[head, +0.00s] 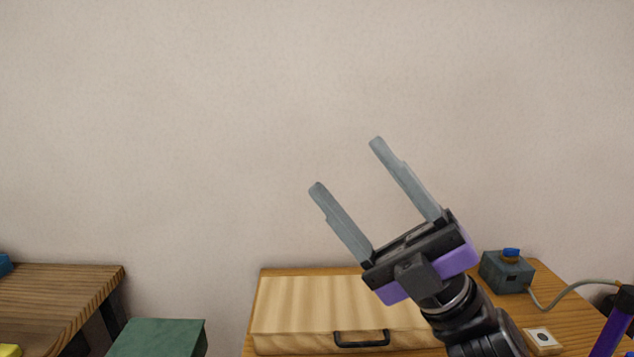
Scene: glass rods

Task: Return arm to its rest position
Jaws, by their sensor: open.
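My gripper (347,164) is open and empty in the head view. Its two grey fingers point up and to the left, well apart, with only the plain wall behind them. My black and purple wrist comes up from the lower right, in front of the wooden table and partly covering the wooden case on it.
A wooden case (290,312) with a black handle lies on the wooden table (560,300). A grey box with a blue top (507,272) and cable stands to its right, with a small white plate (542,338). A darker table (60,300) and green block (160,335) are left.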

